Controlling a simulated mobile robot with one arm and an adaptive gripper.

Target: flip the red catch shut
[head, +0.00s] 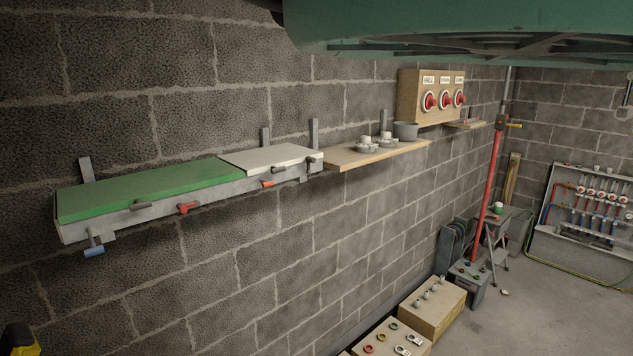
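A small red catch (188,207) is on the front face of the grey wall-mounted ledge (150,213), below the edge of the green lid (150,190). Its handle appears to lie roughly sideways; it is too small to tell whether it is open or shut. Other catches share this front: a blue one (94,249) hanging at the left end, an orange one (267,184) to the right, and several grey ones. A cream panel (270,157) lies to the right of the green lid. My gripper cannot be made out in this view.
A wooden shelf (370,153) with white fittings and a grey pot (405,131) continues to the right. A box with red knobs (431,96) hangs above it. Wooden boxes (432,306) stand on the floor below. A large teal structure (400,25) hangs overhead.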

